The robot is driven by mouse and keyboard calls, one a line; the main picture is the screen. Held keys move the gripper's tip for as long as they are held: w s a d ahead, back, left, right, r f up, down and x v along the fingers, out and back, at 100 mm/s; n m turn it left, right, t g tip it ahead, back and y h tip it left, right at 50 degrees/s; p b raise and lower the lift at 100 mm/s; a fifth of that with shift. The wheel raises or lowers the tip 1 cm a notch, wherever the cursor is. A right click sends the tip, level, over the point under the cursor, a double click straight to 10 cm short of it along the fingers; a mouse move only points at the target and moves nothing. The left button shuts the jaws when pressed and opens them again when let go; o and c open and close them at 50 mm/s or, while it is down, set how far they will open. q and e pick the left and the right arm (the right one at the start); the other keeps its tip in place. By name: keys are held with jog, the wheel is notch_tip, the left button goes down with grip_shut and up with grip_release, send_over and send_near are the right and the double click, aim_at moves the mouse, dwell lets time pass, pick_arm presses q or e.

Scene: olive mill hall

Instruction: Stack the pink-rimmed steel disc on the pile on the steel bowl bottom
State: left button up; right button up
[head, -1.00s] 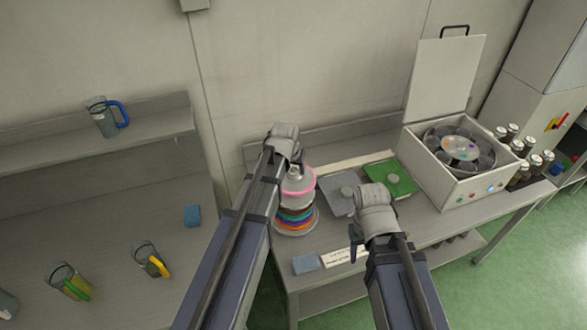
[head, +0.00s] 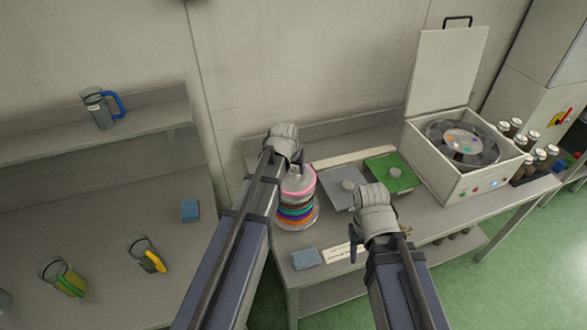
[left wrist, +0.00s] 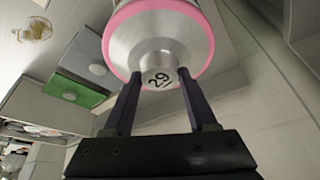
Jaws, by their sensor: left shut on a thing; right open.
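The pink-rimmed steel disc (head: 300,184) hangs level from my left gripper (head: 295,166). In the left wrist view, the gripper's dark fingers (left wrist: 157,82) are shut on the numbered steel knob (left wrist: 158,76) under the disc's pink rim (left wrist: 116,50) as pictured. The pile of colour-rimmed discs (head: 296,211) sits on the steel bowl bottom (head: 312,226), directly below the held disc. I cannot tell whether the held disc touches the pile; my left arm hides part of both. My right gripper (head: 357,246) is open over the bench front, apart from the pile.
A grey mat (head: 331,190) and a green mat (head: 402,178) with knobs lie right of the pile. A white lidded machine (head: 448,182) stands further right beside dark jars (head: 520,165). Jugs (head: 145,255) stand on the left bench.

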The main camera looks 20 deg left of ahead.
aim_at(291, 183)
pick_arm(q)
jog(key=o, duration=0.9)
jog(key=shift+r, duration=0.1)
jog(key=p+v, duration=0.7)
jog(key=shift+s+r, duration=0.2)
jog(key=shift+r, duration=0.1)
jog(key=shift+f, duration=0.1)
jog(key=s+d+f+m+g+b, duration=0.1)
jog(key=s+d+f+b, duration=0.3)
jog(key=s, duration=0.3)
jog(key=s+d+f+m+g+y+b, duration=0.1)
jog(key=s+d+f+g+b, duration=0.1)
jog(key=s+d+f+b, duration=0.2)
jog(key=s+d+f+m+g+b, duration=0.1)
jog(key=s+d+f+b, duration=0.3)
jog(key=s, duration=0.6)
jog(key=shift+d+f+m+g, duration=0.2)
jog(key=shift+d+f, duration=0.1)
jog(key=shift+f, duration=0.2)
jog(key=shift+d+f+m+g, duration=0.2)
jog(key=shift+d+f, duration=0.1)
jog(key=shift+f, duration=0.2)
